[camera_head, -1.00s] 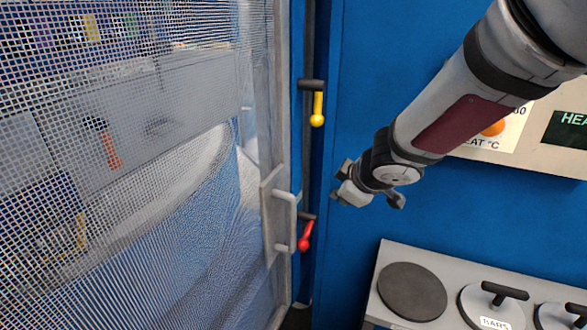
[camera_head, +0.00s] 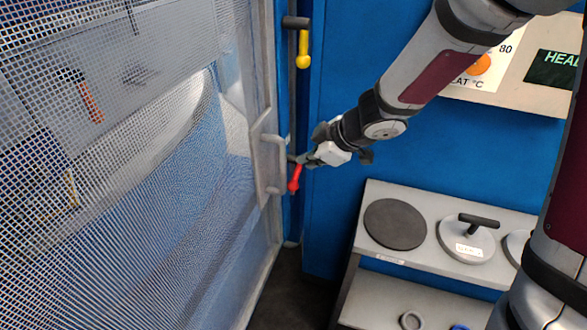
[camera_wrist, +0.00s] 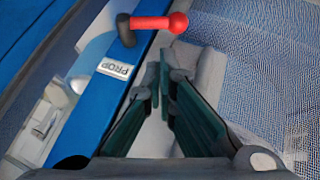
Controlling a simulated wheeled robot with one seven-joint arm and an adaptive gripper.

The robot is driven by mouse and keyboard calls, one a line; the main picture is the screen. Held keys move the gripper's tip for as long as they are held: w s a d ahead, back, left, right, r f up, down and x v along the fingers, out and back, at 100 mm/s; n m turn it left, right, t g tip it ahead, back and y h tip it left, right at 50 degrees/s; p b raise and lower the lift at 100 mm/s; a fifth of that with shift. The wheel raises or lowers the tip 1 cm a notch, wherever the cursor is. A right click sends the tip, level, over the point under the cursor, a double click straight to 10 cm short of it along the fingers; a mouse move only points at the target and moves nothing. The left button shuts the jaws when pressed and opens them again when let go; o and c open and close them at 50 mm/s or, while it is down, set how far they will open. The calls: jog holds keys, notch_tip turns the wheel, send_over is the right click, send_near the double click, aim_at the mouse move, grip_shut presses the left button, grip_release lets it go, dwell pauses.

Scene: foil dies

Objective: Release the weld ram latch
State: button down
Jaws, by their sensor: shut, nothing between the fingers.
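A red-knobbed lever (camera_head: 294,180) on a dark pivot is on the blue post beside the mesh door; it hangs down in the head view. In the wrist view the red lever (camera_wrist: 155,23) lies across the top, beside an upside-down label (camera_wrist: 115,68) that reads "PROP". A yellow-knobbed lever (camera_head: 303,50) hangs higher on the same post. My gripper (camera_head: 303,160) is shut and empty, close to the red lever's pivot in the head view. In the wrist view its fingertips (camera_wrist: 160,68) are just below the red lever, apparently apart from it. No label naming the weld ram latch is readable.
The mesh door (camera_head: 150,190) with its grey handle (camera_head: 265,160) stands just left of the levers. A grey shelf (camera_head: 385,258) with round dies (camera_head: 396,224) is at lower right. A heat panel (camera_head: 500,60) is at upper right.

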aim_at(293, 181)
jog(key=b+x, duration=0.4)
jog(key=x, duration=0.5)
jog(key=shift+d+b, duration=0.1)
jog(key=shift+b, duration=0.25)
jog(key=shift+w+f+b, duration=0.1)
jog(key=shift+f+b, duration=0.05)
jog(key=shift+b, duration=0.45)
jog(key=shift+t+b, duration=0.3)
jog(key=shift+b, duration=0.1)
